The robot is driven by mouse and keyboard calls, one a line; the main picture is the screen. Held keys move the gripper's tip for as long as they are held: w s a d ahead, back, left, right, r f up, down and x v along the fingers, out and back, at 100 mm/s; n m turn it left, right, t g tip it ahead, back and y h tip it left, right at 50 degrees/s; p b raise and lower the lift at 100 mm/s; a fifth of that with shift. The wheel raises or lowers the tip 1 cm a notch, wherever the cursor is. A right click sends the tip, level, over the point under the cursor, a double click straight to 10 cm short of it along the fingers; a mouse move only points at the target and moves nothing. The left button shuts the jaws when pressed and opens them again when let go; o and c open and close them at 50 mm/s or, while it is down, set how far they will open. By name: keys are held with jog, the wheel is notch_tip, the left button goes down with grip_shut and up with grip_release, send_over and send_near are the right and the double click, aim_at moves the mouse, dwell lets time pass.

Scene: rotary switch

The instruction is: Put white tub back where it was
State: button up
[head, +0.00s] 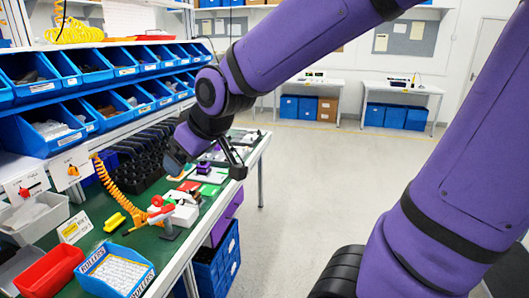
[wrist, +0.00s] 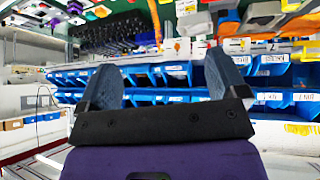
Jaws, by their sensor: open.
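A pale white-grey tub (head: 32,220) stands at the left of the green bench, below the switch plates. I cannot tell which one the task means. My gripper (head: 236,163) is above the far part of the bench, well away from both tubs. In the wrist view its two blue-grey fingers (wrist: 163,80) are spread apart with nothing between them.
A red bin (head: 48,272) and a blue bin (head: 116,272) stand at the bench's near end. A red switch plate (head: 26,186) and an orange one (head: 71,170) are above. Blue shelf bins (head: 95,65) line the back. The floor (head: 320,190) at right is clear.

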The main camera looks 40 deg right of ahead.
jog(key=s+d+r+m+g, duration=0.1)
jog(key=s+d+r+m, duration=0.1)
jog(key=s, duration=0.6)
jog(key=s+d+r+m+g+h, duration=0.1)
jog(key=s+d+m, duration=0.1)
jog(key=s, duration=0.5)
jog(key=shift+s+d+r, duration=0.4)
jog(key=shift+d, duration=0.4)
